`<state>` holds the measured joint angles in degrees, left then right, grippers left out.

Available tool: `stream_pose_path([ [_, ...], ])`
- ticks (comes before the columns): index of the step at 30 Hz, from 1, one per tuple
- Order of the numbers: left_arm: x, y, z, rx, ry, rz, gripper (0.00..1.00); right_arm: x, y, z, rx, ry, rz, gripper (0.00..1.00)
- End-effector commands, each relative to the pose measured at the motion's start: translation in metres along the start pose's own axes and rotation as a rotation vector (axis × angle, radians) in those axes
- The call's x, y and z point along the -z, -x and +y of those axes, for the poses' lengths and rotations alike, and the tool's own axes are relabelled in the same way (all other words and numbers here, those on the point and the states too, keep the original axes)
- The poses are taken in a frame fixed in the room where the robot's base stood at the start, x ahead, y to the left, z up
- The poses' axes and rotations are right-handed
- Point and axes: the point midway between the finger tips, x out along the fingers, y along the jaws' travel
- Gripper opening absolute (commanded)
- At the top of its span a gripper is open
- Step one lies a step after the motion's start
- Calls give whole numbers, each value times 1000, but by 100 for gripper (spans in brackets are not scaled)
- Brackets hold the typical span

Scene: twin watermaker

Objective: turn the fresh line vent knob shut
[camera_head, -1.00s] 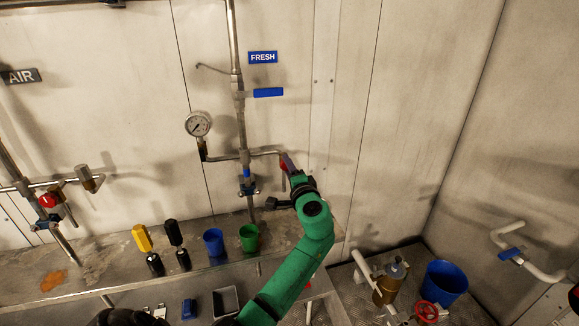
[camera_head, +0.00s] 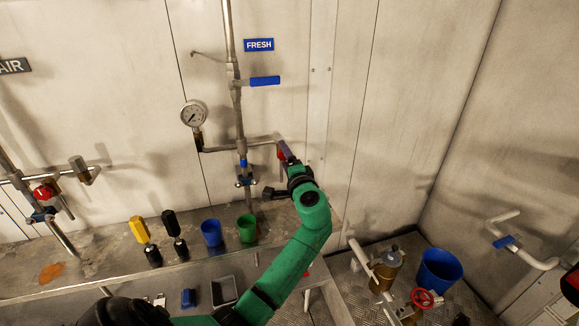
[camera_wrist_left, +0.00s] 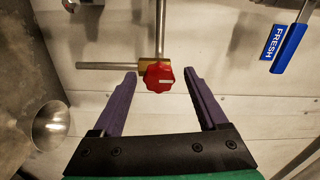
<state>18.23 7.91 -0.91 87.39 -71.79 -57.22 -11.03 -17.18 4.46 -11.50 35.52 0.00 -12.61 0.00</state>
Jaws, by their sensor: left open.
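The fresh line vent knob is a red lobed knob (camera_wrist_left: 158,78) on a brass fitting, with a pale mark on its face, in the left wrist view. In the head view a little of the red knob (camera_head: 281,154) shows at the right end of the pipe branch, partly covered by my gripper. My left gripper (camera_wrist_left: 160,76) is open, its purple fingertips on either side of the knob, with visible gaps in the wrist view. In the head view my left gripper (camera_head: 285,148) reaches the branch end on the green arm. My right gripper is not in view.
A blue lever (camera_head: 264,81) sits above on the vertical pipe, below the FRESH sign (camera_head: 259,45). A gauge (camera_head: 193,114) stands left of the pipe. A blue cup (camera_head: 211,233) and green cup (camera_head: 247,229) stand on the shelf below. Bare wall lies to the right.

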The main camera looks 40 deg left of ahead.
Motion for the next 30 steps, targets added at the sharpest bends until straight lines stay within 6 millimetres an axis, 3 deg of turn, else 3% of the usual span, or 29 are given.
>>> stream_pose_path([
  [5,-1,33,5,-3,4,2,76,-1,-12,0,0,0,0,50],
  [12,-2,103,6,-4,5,0,76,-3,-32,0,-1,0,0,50],
  [15,-2,123,4,-3,4,-1,76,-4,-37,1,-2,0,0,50],
  [20,-3,138,1,-1,2,-3,76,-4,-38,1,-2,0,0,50],
  [30,-2,138,0,0,2,-3,76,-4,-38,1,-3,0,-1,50],
])
